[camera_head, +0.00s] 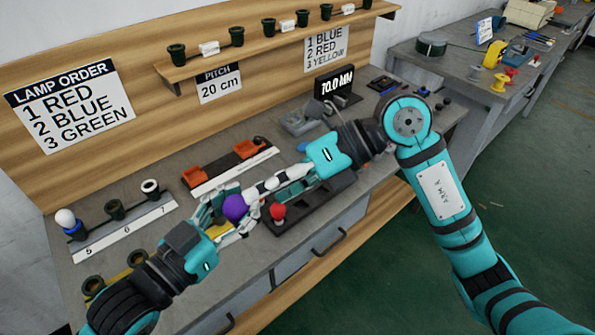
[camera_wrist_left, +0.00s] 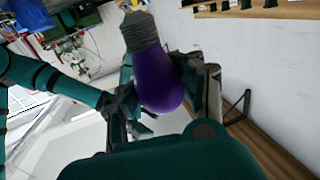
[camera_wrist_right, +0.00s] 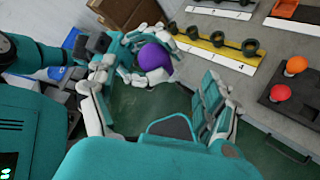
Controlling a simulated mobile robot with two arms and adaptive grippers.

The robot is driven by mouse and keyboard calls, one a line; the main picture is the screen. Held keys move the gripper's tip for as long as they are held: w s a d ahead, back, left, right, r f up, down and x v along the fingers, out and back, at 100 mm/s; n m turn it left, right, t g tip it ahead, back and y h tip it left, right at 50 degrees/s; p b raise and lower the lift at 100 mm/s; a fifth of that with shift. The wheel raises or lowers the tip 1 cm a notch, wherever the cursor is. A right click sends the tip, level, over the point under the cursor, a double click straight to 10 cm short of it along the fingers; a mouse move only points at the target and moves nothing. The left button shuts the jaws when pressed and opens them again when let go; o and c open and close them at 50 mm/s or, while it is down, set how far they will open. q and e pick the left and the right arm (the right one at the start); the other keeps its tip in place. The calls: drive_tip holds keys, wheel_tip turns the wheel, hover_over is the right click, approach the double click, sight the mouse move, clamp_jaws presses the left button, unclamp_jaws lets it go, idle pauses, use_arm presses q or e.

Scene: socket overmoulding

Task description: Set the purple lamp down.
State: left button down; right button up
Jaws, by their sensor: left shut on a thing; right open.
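The purple lamp (camera_head: 235,207) is in my left gripper (camera_head: 222,212), raised above the front of the bench. In the left wrist view the purple lamp (camera_wrist_left: 158,80) has a grey threaded base pointing up in the picture, and the fingers are on both sides of its bulb. In the right wrist view the purple lamp (camera_wrist_right: 155,58) shows bulb-on, with its base hidden. My right gripper (camera_wrist_right: 155,105) is open and empty.
A red lamp (camera_head: 278,210) stands on a black base; the right wrist view also shows an orange lamp (camera_wrist_right: 295,65) there. A yellow strip (camera_wrist_right: 217,50) holds dark sockets. A white strip (camera_head: 125,228) numbered 5 to 7 has a white lamp (camera_head: 65,217) at its left end.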

sight(242, 205)
drive_tip(key=x, duration=0.5)
drive_tip(key=shift+a+f, duration=0.2)
drive_tip(key=shift+a, duration=0.1)
drive_tip(key=shift+c, duration=0.2)
drive_tip(key=c, duration=1.1)
use_arm(q)
drive_tip(key=c, duration=1.2)
unclamp_jaws()
use_arm(e)
drive_tip(key=shift+c, duration=1.1)
use_arm(q)
drive_tip(key=shift+o, duration=1)
use_arm(e)
drive_tip(key=shift+c, duration=1.3)
use_arm(q)
drive_tip(key=o, duration=0.3)
drive_tip(key=shift+f, duration=0.1)
use_arm(e)
drive_tip(key=shift+r, duration=0.1)
clamp_jaws()
